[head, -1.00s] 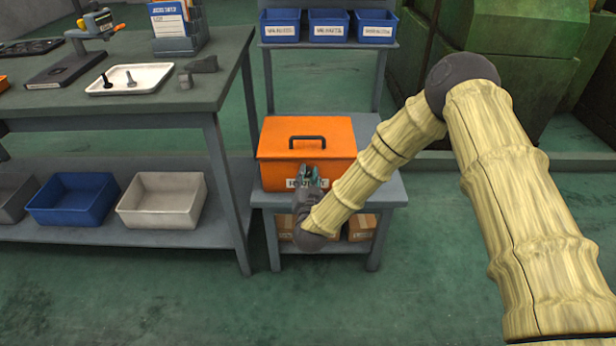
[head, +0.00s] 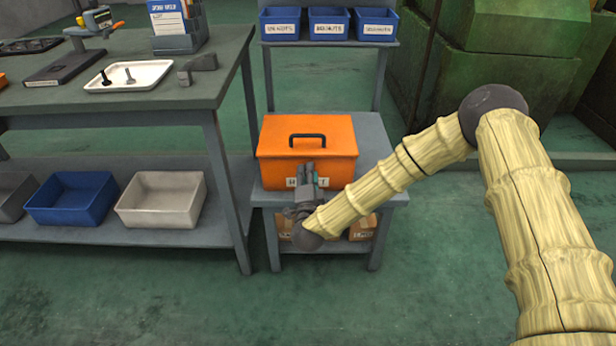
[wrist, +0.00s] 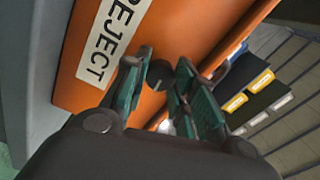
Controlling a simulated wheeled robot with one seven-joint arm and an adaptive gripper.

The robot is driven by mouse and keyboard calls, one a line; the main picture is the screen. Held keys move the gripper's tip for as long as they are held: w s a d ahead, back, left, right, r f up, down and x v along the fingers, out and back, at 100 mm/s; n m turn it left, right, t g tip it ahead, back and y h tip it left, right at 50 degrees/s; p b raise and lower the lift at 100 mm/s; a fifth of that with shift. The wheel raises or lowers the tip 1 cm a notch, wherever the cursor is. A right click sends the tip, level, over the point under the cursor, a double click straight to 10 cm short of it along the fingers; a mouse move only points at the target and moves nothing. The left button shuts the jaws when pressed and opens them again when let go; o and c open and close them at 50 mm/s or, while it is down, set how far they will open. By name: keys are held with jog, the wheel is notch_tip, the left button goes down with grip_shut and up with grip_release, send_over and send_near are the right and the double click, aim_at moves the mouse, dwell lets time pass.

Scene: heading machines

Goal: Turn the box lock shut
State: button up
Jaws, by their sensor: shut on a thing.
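An orange box (head: 306,150) with a dark top handle stands closed on a small grey table. Its front carries a white label, which reads "REJECT" in the wrist view (wrist: 105,52). The box lock, a small dark round knob (wrist: 158,75), sits on the orange front beside the label. My gripper (head: 308,172) is at the box's front and hides part of the label and the lock in the head view. In the wrist view, its green-padded fingers (wrist: 158,88) are on both sides of the knob, shut on it. The exact contact is partly hidden.
The small table (head: 372,150) has free room right of the box. Cardboard boxes (head: 361,228) lie on its lower shelf. Blue bins (head: 327,24) stand on a rack behind. A workbench (head: 130,110) with a white tray (head: 150,76) is at left.

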jog(key=shift+m, duration=0.8)
jog(key=o, duration=1.1)
jog(key=shift+c, duration=0.2)
jog(key=s, duration=1.2)
jog(key=shift+f, duration=0.2)
